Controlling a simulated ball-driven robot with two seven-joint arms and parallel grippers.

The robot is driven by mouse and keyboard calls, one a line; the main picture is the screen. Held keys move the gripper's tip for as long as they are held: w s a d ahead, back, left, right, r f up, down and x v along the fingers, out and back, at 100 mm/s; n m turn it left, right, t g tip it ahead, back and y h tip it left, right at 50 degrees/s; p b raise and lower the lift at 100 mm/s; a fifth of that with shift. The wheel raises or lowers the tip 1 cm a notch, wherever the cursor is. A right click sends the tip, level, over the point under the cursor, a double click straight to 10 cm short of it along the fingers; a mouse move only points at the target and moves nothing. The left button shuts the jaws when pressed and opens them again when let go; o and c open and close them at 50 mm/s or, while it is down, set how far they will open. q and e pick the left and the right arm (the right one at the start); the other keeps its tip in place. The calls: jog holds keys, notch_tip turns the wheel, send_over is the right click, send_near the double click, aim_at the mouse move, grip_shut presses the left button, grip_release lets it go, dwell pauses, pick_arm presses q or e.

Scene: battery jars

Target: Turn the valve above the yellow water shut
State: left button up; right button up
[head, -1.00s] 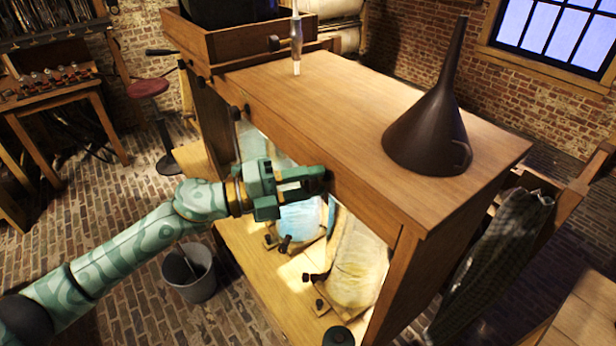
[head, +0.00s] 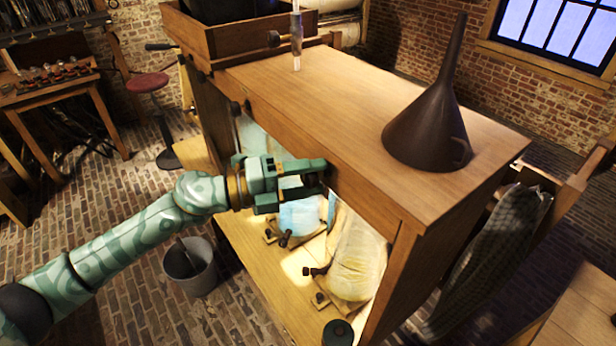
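The jar with yellow water (head: 355,262) stands inside the wooden cabinet (head: 375,195), at the right end of the row. My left gripper (head: 325,176) is at the cabinet's upper front rail, above and left of the yellow water. Its two fingers are apart, with a gap between them. A small dark part shows at the fingertips, against the rail. I cannot tell whether it is the valve above the yellow water, as the fingers cover that spot. Another dark valve knob (head: 236,109) shows farther left on the rail. My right gripper is not in view.
A dark funnel (head: 428,130) stands on the cabinet top. A jar with blue water (head: 300,215) is left of the yellow one. Dark taps (head: 315,271) stick out low in front. A grey bucket (head: 190,268) stands on the brick floor under my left arm.

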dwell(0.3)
